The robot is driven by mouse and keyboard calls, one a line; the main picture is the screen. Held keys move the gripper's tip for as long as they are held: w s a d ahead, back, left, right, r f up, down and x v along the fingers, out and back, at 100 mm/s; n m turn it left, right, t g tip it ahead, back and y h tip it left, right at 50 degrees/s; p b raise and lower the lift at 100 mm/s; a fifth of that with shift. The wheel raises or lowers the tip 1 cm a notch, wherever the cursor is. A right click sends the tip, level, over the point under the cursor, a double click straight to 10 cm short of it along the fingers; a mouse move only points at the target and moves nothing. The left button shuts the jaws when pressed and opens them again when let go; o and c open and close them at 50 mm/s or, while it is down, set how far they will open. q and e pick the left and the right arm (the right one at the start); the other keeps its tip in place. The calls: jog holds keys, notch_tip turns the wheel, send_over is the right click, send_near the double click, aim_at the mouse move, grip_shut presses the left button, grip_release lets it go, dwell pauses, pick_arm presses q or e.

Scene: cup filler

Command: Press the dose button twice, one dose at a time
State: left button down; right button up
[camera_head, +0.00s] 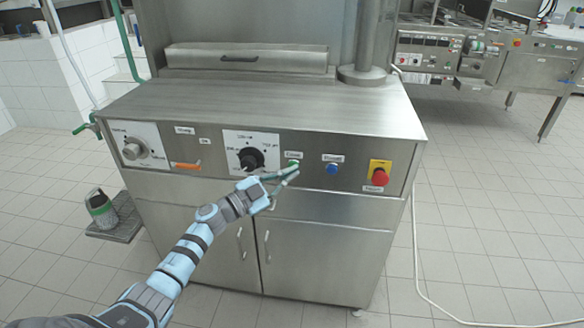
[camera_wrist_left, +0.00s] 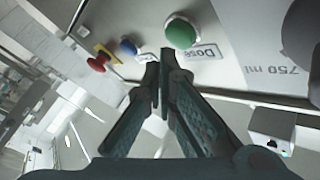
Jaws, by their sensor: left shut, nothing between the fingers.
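The green dose button (camera_head: 293,162) sits on the front panel of the steel machine, under a small label, between the black dial and the blue button. In the left wrist view the green button (camera_wrist_left: 181,33) is large at the top, with the label "Dose" (camera_wrist_left: 207,52) beside it. My left gripper (camera_head: 294,174) is shut and empty, its tips just in front of and slightly below the green button. In the wrist view the closed fingertips (camera_wrist_left: 160,68) appear below the button with a small gap in the picture. My right gripper is not in view.
A blue button (camera_head: 332,168) and a red emergency button (camera_head: 379,176) on a yellow plate are to the right. A black dial (camera_head: 250,158), an orange handle (camera_head: 187,166) and a silver dial (camera_head: 133,149) are to the left. Cabinet doors lie below the panel.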

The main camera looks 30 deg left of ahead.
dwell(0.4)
pick_arm(q)
jog(key=shift+w+a, duration=0.15)
jog(key=shift+w, duration=0.3)
jog(key=shift+w+a, duration=0.1)
jog(key=shift+w, duration=0.1)
dwell(0.4)
jog(key=shift+s+d+p, duration=0.25)
jog(key=shift+s+p, duration=0.25)
jog(key=shift+s, duration=0.15)
